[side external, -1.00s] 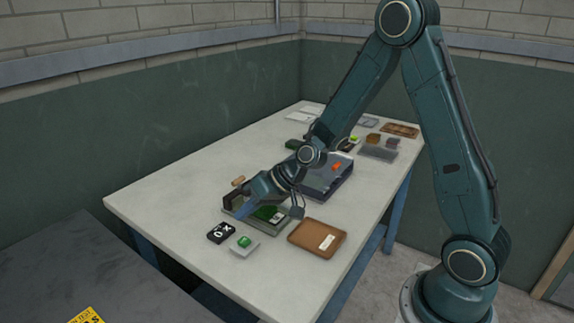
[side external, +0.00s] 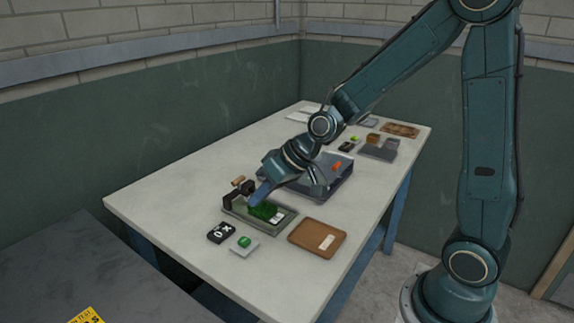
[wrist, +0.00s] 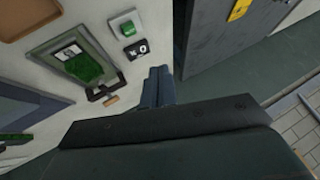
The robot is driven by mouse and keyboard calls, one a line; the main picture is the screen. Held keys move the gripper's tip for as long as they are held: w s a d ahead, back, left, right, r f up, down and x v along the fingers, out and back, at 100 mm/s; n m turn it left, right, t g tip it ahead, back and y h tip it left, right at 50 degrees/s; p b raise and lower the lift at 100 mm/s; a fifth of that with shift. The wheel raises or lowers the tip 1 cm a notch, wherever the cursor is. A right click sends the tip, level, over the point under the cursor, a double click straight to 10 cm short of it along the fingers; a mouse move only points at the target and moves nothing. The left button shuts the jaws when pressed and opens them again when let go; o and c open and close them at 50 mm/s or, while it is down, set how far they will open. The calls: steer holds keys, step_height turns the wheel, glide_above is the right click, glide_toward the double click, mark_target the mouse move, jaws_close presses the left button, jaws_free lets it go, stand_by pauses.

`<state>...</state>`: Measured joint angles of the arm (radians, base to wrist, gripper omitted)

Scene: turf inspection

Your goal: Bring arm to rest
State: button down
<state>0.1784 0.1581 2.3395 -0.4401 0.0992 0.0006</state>
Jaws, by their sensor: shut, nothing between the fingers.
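In the wrist view the fingers (wrist: 157,84) lie side by side, beside the tray's clamp handle. The tray (side external: 285,225) holds a green turf piece (side external: 265,211) with a small white label. In the side view my gripper overlaps the tray's back edge; I cannot tell its exact height.
A green button (side external: 244,241) and a black display (side external: 221,232) sit at the table's front. A brown tray (side external: 317,237) lies to the right. A blue-grey bin (side external: 325,185) stands behind my wrist, and small items fill the back. A dark grey surface (side external: 75,265) is at the lower left.

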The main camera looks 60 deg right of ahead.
steer(key=s+d+r+h, duration=0.1)
steer(key=s+r, duration=0.2)
steer(key=s, duration=0.4)
steer(key=s+d+r+h, duration=0.1)
steer(key=s+r, duration=0.3)
steer(key=s, duration=0.3)
steer(key=s+d+r+g+h, duration=0.1)
steer(key=s+r, duration=0.3)
steer(key=s, duration=0.4)
steer(key=shift+d+h, duration=0.55)
steer(key=shift+h, duration=0.05)
